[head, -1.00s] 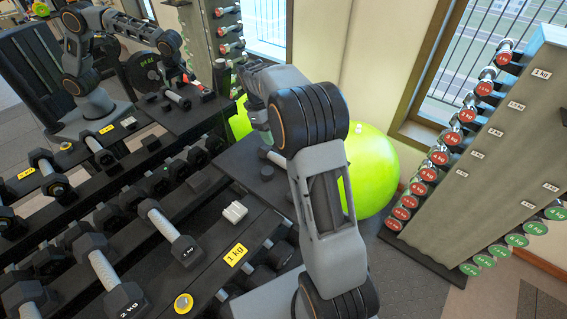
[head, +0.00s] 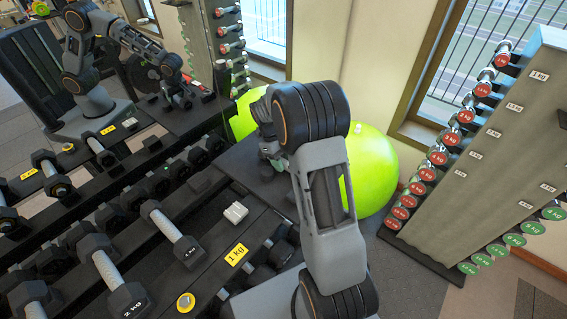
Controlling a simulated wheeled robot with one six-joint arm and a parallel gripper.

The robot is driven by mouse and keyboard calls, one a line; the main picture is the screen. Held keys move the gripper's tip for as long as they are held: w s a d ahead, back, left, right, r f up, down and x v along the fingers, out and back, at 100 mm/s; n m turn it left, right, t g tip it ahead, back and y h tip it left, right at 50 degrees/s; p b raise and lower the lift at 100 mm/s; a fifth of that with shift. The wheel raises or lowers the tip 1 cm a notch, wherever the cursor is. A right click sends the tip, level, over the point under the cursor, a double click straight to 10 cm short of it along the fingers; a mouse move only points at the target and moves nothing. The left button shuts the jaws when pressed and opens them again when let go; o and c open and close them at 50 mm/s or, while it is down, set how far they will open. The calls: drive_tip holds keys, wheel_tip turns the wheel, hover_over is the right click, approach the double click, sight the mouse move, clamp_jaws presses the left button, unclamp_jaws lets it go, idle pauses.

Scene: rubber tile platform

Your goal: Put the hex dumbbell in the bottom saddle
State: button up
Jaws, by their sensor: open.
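My gripper (head: 271,150) is open. It is low over the dark end of the platform (head: 238,165), largely hidden behind my own arm. The hex dumbbell that lay there is mostly covered by my gripper and arm; whether the fingers touch it I cannot tell. The mirror at the left shows my arm reaching down to a dumbbell (head: 181,103) in reflection. The rack in front holds a 1 kg hex dumbbell (head: 172,234) and a 2 kg one (head: 112,278) on its upper tier. Lower saddles (head: 262,268) show below the yellow 1 kg label (head: 236,254); which are empty is unclear.
A green ball (head: 370,175) stands behind my arm. A tall rack (head: 480,150) of red and green dumbbells is at the right, with open floor before it.

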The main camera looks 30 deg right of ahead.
clamp_jaws()
idle(0.3)
drive_tip(key=shift+r, duration=0.1)
